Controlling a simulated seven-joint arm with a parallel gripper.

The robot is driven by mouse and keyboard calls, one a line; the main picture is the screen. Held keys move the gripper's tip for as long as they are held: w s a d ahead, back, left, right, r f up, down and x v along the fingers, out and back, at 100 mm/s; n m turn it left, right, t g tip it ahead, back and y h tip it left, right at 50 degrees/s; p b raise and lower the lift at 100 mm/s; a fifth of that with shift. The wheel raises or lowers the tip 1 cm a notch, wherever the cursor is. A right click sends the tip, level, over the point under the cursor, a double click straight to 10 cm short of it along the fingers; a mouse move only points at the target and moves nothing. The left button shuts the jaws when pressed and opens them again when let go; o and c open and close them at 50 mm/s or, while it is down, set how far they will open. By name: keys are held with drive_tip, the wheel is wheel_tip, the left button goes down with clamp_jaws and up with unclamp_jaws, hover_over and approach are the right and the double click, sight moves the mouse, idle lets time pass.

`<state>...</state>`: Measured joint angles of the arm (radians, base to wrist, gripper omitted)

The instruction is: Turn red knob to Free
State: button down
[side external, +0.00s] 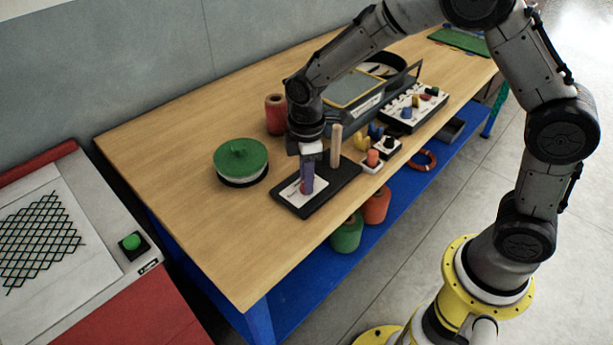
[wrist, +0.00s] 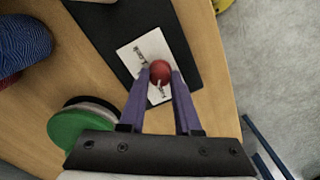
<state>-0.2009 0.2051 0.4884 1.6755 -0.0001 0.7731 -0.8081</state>
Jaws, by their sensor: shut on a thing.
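The red knob (wrist: 160,72) is a round ball-like top in the wrist view, between the tips of my gripper (wrist: 161,78). The purple fingers are shut on it from both sides. It sits over a white label card (wrist: 129,58) with small dark print that I cannot read clearly. The card lies on a black board (wrist: 178,35). In the side external view, my gripper (side external: 307,187) points down at the card, and its fingers mostly hide the knob. Which word the knob points to cannot be told.
A wooden peg (side external: 336,146) stands on the same board, close beside my gripper. A green-lidded round tub (side external: 240,160) stands left, and a red spool (side external: 275,114) behind. Small boxes with an orange-red button (side external: 372,158) stand right. The table's front left is clear.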

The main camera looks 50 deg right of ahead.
drive_tip(key=shift+r+n, duration=0.1)
drive_tip(key=shift+n, duration=0.8)
drive_tip(key=c, duration=0.6)
unclamp_jaws()
wheel_tip(320, 180, up, 14)
